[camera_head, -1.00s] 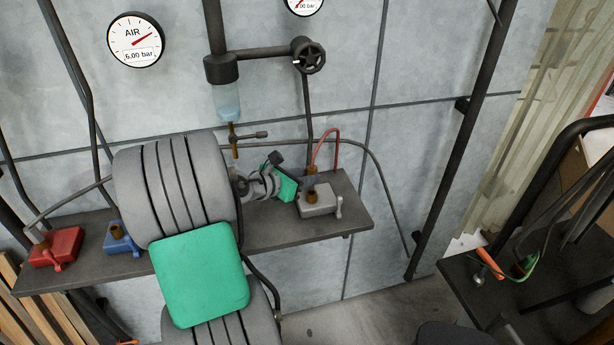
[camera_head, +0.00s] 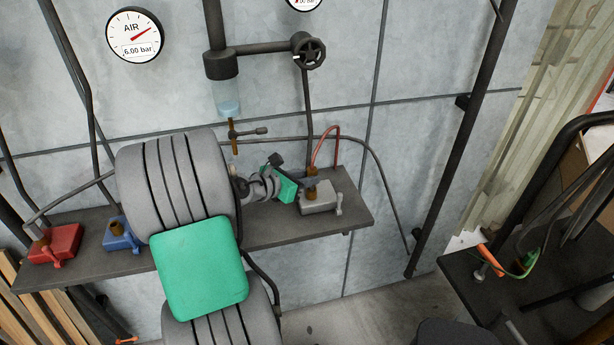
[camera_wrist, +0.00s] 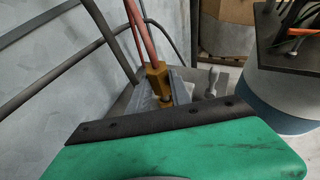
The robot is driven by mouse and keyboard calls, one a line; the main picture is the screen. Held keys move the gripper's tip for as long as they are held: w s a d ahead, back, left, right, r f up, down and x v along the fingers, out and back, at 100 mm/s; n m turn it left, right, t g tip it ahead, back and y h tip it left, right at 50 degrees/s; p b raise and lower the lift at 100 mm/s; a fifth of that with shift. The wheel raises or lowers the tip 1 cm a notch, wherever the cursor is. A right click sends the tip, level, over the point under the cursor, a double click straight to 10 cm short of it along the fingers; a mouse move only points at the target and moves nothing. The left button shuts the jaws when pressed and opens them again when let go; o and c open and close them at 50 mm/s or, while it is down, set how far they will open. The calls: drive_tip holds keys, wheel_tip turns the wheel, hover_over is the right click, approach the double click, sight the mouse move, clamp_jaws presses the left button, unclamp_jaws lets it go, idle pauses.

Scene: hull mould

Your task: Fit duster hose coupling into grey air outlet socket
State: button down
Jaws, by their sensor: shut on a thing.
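The brass duster hose coupling (camera_head: 311,171) hangs on the end of a red hose (camera_head: 331,128). It is upright directly over the grey air outlet socket (camera_head: 319,203), which stands at the shelf's right end. In the wrist view the coupling (camera_wrist: 157,76) shows between the red hose and the grey outlet block (camera_wrist: 181,88). I cannot tell whether it is seated or just resting at the mouth. My gripper (camera_head: 307,183) reaches in from the left and is shut on the coupling. Its fingertips are small and partly hidden; a dark bar and green cover block the lower wrist view.
A blue outlet (camera_head: 122,236) and a red outlet (camera_head: 56,245) stand on the shelf (camera_head: 270,229) to the left. A valve pipe (camera_head: 270,50) and a grey hose (camera_head: 375,165) run along the wall behind. A dark table (camera_head: 470,290) stands at right.

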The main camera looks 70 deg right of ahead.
drive_tip(key=shift+f+b, duration=0.3)
drive_tip(key=shift+f, duration=0.8)
drive_tip(key=c, duration=1.1)
unclamp_jaws()
drive_tip(key=b+v, duration=0.1)
drive_tip(key=v, duration=0.6)
drive_tip(key=shift+a, duration=0.4)
drive_tip(key=shift+w+r, duration=0.15)
